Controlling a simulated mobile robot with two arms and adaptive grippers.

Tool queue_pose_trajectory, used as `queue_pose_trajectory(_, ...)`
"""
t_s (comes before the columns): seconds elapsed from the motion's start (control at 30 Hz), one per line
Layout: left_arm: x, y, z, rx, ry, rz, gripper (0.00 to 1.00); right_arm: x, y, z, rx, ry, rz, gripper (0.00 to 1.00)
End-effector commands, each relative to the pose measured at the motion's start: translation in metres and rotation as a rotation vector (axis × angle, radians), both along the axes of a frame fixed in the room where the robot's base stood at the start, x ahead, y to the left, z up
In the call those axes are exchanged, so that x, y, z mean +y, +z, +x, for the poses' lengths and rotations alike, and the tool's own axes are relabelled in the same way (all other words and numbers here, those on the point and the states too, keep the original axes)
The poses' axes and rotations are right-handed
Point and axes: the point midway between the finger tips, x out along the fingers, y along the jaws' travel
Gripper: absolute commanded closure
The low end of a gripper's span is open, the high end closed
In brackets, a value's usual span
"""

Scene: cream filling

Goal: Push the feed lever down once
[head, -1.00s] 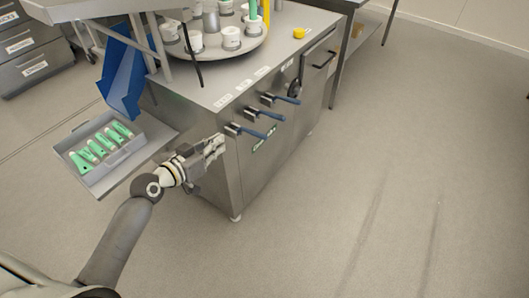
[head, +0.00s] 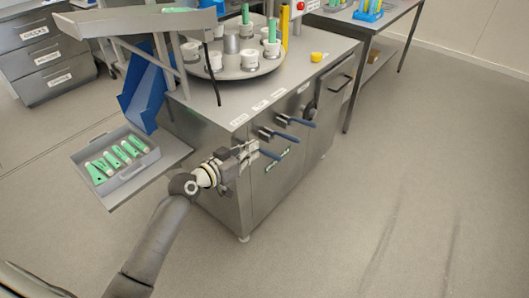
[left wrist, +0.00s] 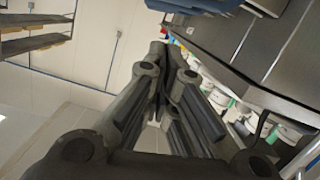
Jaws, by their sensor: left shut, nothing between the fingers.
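My left gripper (head: 252,149) is shut and empty. Its fingertips overlap the base of the near lever in the head view; I cannot tell whether they touch. In the left wrist view the closed fingers (left wrist: 172,55) point up, with no lever clearly visible. My right gripper is not in view.
A round turntable (head: 245,70) with white cups stands on the machine, beside a yellow knob (head: 316,57). A grey tray (head: 145,160) of green tubes and a blue chute (head: 145,95) are at the left. The floor at the right is clear.

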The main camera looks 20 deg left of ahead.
Motion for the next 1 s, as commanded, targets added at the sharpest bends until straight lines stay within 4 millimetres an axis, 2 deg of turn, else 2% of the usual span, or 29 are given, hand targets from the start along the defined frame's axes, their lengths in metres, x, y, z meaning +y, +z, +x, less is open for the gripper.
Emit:
queue_pose_trajectory(0.17, -0.014, -0.008, 0.033, -0.001, -0.001, -0.004, 1.00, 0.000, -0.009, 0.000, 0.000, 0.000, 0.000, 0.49)
queue_pose_trajectory(0.2, -0.015, -0.018, 0.036, 0.002, -0.001, -0.003, 1.00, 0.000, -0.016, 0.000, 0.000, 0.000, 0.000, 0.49)
queue_pose_trajectory(0.3, -0.020, -0.029, 0.041, 0.002, -0.001, -0.003, 1.00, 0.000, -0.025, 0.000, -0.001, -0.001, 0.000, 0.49)
queue_pose_trajectory(0.5, -0.024, -0.039, 0.049, 0.002, 0.000, -0.001, 1.00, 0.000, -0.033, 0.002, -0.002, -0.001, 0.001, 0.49)
queue_pose_trajectory(1.0, -0.026, -0.040, 0.049, 0.000, 0.000, 0.005, 1.00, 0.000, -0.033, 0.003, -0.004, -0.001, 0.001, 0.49)
